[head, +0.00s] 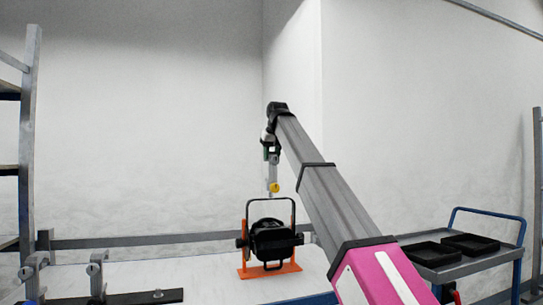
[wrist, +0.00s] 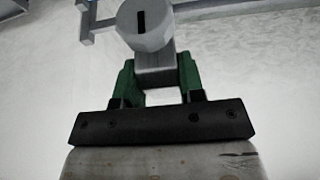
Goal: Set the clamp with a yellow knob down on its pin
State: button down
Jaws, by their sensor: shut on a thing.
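My gripper (head: 271,152) is raised above the bench and shut on a grey clamp (head: 272,172), which hangs down from it. The clamp's yellow knob (head: 275,188) shows near its lower end, just above the lamp's hoop. In the wrist view the green fingers of my gripper (wrist: 160,82) hold the grey clamp (wrist: 155,60) between them, and a round grey end with a dark slot shows beyond; no yellow shows there. A dark bar (head: 125,298) with a small upright pin (head: 157,294) lies at the bench's front left, well away from the held clamp.
A black par can (head: 272,240) stands on an orange stand (head: 290,268), right below the held clamp. Two grey clamps (head: 96,270) (head: 32,270) stand at the left. A blue-railed cart (head: 480,258) with black trays is at the right. The bench (head: 200,275) between is clear.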

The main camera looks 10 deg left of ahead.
jog(key=shift+f, duration=1.2)
jog(key=shift+c, duration=0.4)
grip_release()
jog(key=shift+f, duration=0.1)
dwell(0.6)
jog(key=shift+v, duration=5.55)
